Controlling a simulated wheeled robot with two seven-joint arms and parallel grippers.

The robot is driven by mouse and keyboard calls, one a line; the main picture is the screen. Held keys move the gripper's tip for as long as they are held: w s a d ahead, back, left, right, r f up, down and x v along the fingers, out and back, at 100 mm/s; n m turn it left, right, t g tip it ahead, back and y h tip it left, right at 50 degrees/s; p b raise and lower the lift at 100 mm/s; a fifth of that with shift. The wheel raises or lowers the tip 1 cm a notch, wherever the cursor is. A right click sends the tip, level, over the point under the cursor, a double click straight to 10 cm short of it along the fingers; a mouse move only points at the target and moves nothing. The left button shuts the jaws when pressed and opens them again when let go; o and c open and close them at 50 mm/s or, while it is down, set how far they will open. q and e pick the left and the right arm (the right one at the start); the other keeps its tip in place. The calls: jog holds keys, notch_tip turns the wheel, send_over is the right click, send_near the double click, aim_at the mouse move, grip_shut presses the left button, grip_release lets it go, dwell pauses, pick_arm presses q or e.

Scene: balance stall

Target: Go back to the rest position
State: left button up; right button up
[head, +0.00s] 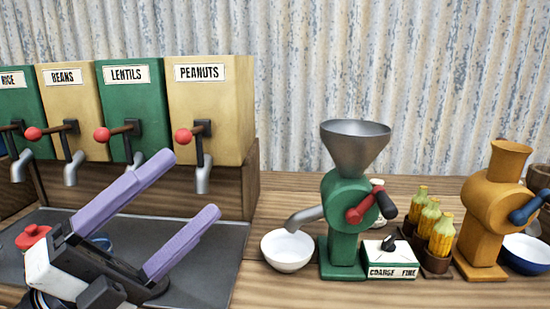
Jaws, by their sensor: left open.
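My left gripper (167,206) shows at the lower left, with its two long purple fingers spread apart and nothing between them. It is in front of the row of dispensers, over a dark mat (214,242). My right gripper is not in view. The fingers hide part of the mat and the lower dispenser fronts.
Dispensers marked beans (75,105), lentils (130,105) and peanuts (207,105) stand at the left. A green grinder (344,220) with a white bowl (288,251) stands right of centre. An orange grinder (487,215), corn cobs (441,236) and a blue bowl (526,254) are further right.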

pick_arm(q)
jog(key=w+a+f+n+t+y, duration=0.5)
jog(key=a+f+n+t+y, duration=0.25)
jog(key=n+y, duration=0.6)
jog(key=s+a+f+n+g+y, duration=0.1)
jog(key=a+f+n+g+y, duration=0.3)
jog(key=f, duration=0.5)
jog(key=s+a+f+n+g+y, duration=0.1)
jog(key=a+f+n+g+y, duration=0.15)
jog(key=f+n, duration=0.5)
jog(key=s+d+f+n+g+h, duration=0.1)
jog(key=s+d+f+g, duration=0.1)
jog(key=s+f+g, duration=0.6)
jog(key=s+d+f+n+g, duration=0.2)
jog(key=s+f+g, duration=0.2)
jog(key=s+f, duration=0.85)
jog(key=w+d+f+t+h+p, duration=0.2)
jog(key=w+d+f+t+p, duration=0.2)
jog(key=d+f+t+p, duration=0.1)
jog(key=shift+d+h, duration=0.4)
jog(key=shift+d, duration=0.15)
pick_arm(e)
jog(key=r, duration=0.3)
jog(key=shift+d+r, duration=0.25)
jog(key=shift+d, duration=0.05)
pick_arm(q)
jog(key=shift+f, duration=0.1)
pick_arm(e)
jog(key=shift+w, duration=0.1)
